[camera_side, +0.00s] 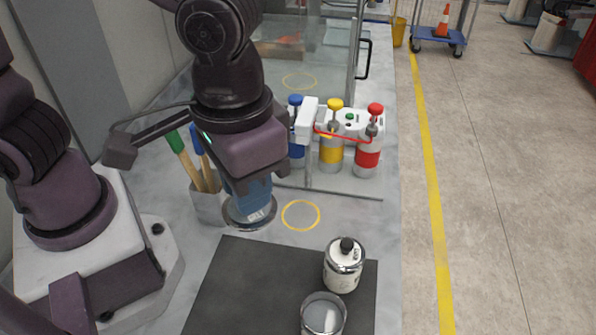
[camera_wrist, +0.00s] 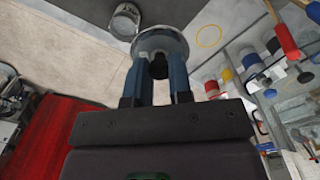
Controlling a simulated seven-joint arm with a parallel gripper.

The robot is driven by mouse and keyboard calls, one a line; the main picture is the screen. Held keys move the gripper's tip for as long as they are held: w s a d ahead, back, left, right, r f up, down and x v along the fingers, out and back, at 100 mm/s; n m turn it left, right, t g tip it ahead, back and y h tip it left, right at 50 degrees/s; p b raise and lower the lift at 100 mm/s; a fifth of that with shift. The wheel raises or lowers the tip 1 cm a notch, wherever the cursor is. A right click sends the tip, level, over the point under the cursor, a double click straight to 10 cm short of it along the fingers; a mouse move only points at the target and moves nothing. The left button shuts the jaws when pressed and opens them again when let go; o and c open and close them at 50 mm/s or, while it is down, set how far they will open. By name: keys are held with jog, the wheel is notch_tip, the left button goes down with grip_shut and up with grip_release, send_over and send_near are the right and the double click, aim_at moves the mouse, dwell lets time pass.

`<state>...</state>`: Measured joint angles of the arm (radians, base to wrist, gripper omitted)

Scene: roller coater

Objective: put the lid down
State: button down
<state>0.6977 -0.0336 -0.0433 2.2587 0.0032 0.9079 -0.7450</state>
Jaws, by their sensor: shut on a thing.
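My gripper (camera_side: 250,200) is shut on the lid (camera_side: 252,216), a round metal disc held level below the blue fingers. In the wrist view the lid (camera_wrist: 160,40) sits beyond the fingertips (camera_wrist: 159,75), with its dark knob between them. The lid is left of a yellow ring (camera_side: 300,215) painted on the bench, which is empty; its height above the bench is hard to tell. An open metal can (camera_side: 323,318) stands on the dark mat (camera_side: 230,290) and also shows in the wrist view (camera_wrist: 125,20). A white jar (camera_side: 343,268) with a black knob stands behind it.
A holder (camera_side: 209,207) with green and blue handled tools stands just left of my gripper. Blue, yellow and red-topped bottles (camera_side: 366,155) stand behind the ring in a rack. A glass panel and a second yellow ring (camera_side: 299,81) are farther back.

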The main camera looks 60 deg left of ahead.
jog(key=w+a+r+m, duration=0.3)
jog(key=w+a, duration=0.5)
jog(key=w, duration=0.6)
jog(key=w+a+f+n, duration=0.1)
jog(key=w+a+n, duration=0.2)
jog(key=a, duration=0.7)
notch_tip(320, 180, up, 5)
jog(key=s+d+m, duration=0.5)
jog(key=s+d, duration=0.4)
jog(key=d, duration=0.3)
jog(key=s+d+m, duration=0.4)
jog(key=s+d, duration=0.6)
jog(key=d, duration=0.2)
jog(key=f, duration=3.1)
jog(key=shift+w, duration=0.25)
jog(key=shift+f, duration=0.15)
